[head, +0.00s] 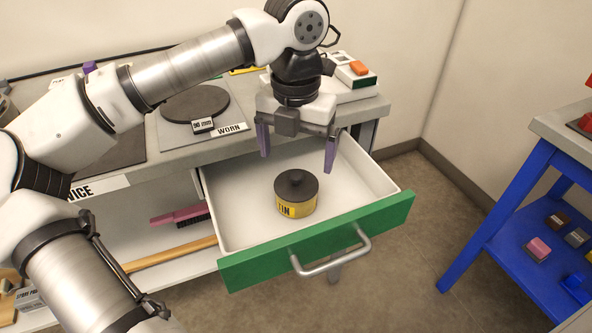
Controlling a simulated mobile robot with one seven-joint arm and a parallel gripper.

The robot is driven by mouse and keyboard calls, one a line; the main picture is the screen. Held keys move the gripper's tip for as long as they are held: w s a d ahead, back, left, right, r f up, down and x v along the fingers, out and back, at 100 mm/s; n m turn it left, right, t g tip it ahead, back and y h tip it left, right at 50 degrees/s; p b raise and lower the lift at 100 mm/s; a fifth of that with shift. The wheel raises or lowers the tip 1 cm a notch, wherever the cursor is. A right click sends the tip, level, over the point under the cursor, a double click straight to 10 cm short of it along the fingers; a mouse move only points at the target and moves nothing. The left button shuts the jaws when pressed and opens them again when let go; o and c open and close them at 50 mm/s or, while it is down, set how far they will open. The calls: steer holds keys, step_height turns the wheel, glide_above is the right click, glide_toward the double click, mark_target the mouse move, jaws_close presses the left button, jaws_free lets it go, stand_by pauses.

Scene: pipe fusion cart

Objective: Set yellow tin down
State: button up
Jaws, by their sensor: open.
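The yellow tin (296,205) stands upright on the floor of an open drawer (238,232). It has a dark lid with a knob and a yellow label with black letters. My gripper (297,160) hangs above the drawer, with its two purple fingers spread apart and nothing between them. The fingertips are above and behind the tin in the picture, apart from it.
The drawer has a green front (318,238) with a metal handle (330,258). The counter behind holds a dark round disc (195,103) and a device with an orange button (358,68). A pink brush (180,214) lies on the shelf at left. A blue cart (500,215) stands at right.

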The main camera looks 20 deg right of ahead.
steer(key=shift+r, duration=1.75)
